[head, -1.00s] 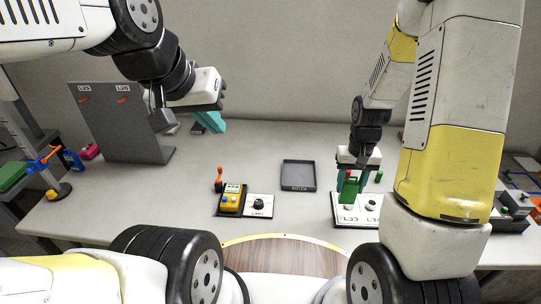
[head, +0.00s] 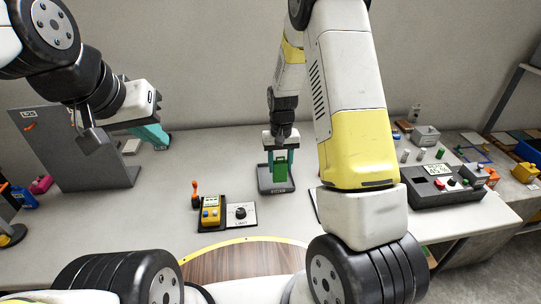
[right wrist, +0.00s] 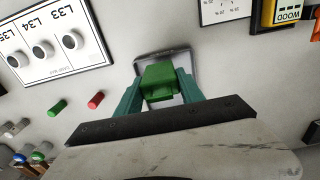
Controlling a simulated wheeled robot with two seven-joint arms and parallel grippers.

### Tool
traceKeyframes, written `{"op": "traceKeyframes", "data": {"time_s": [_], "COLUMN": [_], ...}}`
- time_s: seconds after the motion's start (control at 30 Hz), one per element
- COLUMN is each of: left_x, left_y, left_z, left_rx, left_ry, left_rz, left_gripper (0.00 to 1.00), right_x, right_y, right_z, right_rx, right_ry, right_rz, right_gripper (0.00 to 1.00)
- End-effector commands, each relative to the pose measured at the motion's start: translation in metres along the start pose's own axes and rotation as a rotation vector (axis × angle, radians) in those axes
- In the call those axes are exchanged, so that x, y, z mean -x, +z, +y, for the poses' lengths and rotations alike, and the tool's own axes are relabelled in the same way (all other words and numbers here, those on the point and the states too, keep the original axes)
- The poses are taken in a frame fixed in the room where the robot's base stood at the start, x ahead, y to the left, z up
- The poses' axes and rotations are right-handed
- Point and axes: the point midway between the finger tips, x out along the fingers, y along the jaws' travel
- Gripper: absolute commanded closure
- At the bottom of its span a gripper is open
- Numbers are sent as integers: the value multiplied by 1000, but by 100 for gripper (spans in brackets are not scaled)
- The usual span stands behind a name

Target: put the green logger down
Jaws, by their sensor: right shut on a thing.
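My right gripper (head: 279,158) is shut on the green logger (head: 280,170), with a teal finger on either side of it. The logger is upright in the head view and lies over the small dark grey tray (head: 276,191). The right wrist view also shows the logger (right wrist: 160,80) between the fingers, with the tray's rim (right wrist: 188,55) around and behind it. I cannot tell whether the logger touches the tray floor. My left gripper (head: 152,135) hangs at the left, away from the logger; its finger opening cannot be made out.
A yellow meter (head: 210,213) and a dial plate (head: 241,214) stand left of the tray, with an orange-handled item (head: 195,193) beside them. A grey panel stands at the left. A white knob board (right wrist: 50,45) is partly hidden by my right arm in the head view. A dark device (head: 445,186) stands right.

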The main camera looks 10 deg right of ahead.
Motion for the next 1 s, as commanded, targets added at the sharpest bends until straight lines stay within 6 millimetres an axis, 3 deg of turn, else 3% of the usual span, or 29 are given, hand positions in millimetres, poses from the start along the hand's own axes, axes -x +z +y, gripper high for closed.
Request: {"op": "traceKeyframes", "data": {"time_s": [0.27, 0.47, 0.83, 0.87, 0.97, 1.0], "left_x": [0, 0, 0, 0, 0, 0], "left_y": [0, 0, 0, 0, 0, 0], "left_z": [0, 0, 0, 0, 0, 0], "left_rx": [0, 0, 0, 0, 0, 0], "left_ry": [0, 0, 0, 0, 0, 0], "left_rz": [0, 0, 0, 0, 0, 0], "left_gripper": [100, 100, 100, 100, 100, 100], "right_x": [-3, -34, -40, -40, -40, -40], "right_y": [-20, -18, -18, -18, -18, -18], "right_z": [-10, -9, -8, -8, -8, -8], "right_rx": [1, -1, 0, 0, 0, 0], "right_ry": [-1, 0, 0, 0, 0, 0], "right_rz": [0, -3, 0, 0, 0, 0], "right_gripper": [100, 100, 100, 53, 33, 33]}}
